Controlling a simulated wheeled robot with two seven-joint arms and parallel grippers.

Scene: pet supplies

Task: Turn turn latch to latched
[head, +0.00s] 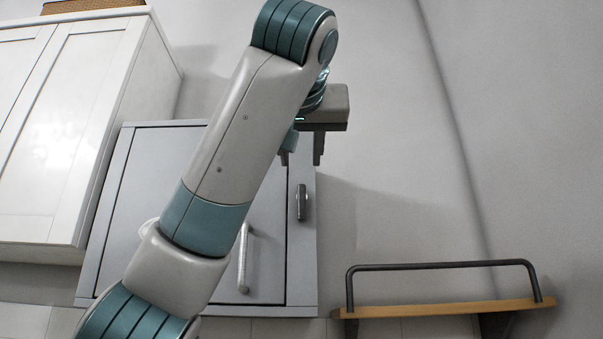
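The turn latch (301,203) is a small dark metal piece standing upright on the right frame of the grey cabinet (309,270), beside the door's right edge. The cabinet door (265,225) looks closed, and part of it is hidden behind my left arm. My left gripper (301,160) points down in front of the cabinet's upper right part, just above the latch in the picture. Its two fingers are apart with nothing between them. It appears clear of the latch, though the depth gap is hard to tell. My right gripper is not in view.
A metal bar handle (244,258) is on the cabinet door. A white wall cupboard (70,130) is at the left, with a brown woven item (92,5) on top. A wooden shelf (450,308) with a dark rail is at lower right. The wall between is bare.

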